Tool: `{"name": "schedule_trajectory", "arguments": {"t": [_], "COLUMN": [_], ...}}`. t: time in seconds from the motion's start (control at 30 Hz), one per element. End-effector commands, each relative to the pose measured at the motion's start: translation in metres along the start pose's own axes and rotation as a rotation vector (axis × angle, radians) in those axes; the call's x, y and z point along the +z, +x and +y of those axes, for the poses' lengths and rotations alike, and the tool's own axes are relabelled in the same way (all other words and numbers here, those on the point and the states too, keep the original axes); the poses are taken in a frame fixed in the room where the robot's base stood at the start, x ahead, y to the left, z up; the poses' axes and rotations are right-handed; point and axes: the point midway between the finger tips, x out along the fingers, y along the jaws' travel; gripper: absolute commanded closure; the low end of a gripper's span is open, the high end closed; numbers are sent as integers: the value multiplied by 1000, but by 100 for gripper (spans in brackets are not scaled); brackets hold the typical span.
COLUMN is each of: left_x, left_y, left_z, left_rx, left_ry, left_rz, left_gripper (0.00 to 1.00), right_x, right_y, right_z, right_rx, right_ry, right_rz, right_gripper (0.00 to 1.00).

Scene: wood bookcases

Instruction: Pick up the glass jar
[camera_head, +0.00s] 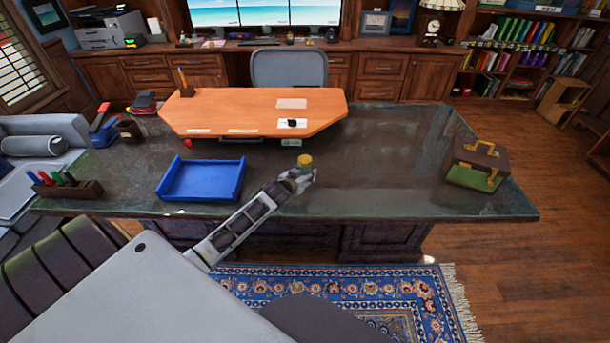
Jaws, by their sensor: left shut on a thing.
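The small glass jar (305,161) shows a yellow top above the fingers of my left gripper (302,174). My left arm reaches in from the lower left, over the front edge of the dark desk. The left gripper is shut on the jar, and its fingers hide most of the jar's body. I cannot tell whether the jar touches the desk top or is held a little above it. My right gripper is not in view.
A blue tray (163,196) lies left of the gripper on the dark desk (390,180). An orange board (230,107) is behind it. A brown case (463,166) stands at the right end, and a pen holder (82,190) at the left.

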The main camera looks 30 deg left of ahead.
Motion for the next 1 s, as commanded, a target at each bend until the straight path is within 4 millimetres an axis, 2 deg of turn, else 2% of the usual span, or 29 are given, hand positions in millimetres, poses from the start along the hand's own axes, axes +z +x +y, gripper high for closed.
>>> {"name": "schedule_trajectory", "arguments": {"t": [0.23, 0.7, 1.0], "left_x": [-13, -74, -92], "left_y": [-5, -30, -38], "left_z": [0, 0, 0], "left_rx": [0, 0, 0], "left_ry": [0, 1, 0], "left_rz": [3, 5, 2], "left_gripper": [85, 85, 85], "right_x": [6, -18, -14], "right_y": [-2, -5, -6], "right_z": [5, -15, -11], "right_rx": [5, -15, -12], "right_ry": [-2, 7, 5], "right_rz": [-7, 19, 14], "right_gripper": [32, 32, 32]}}
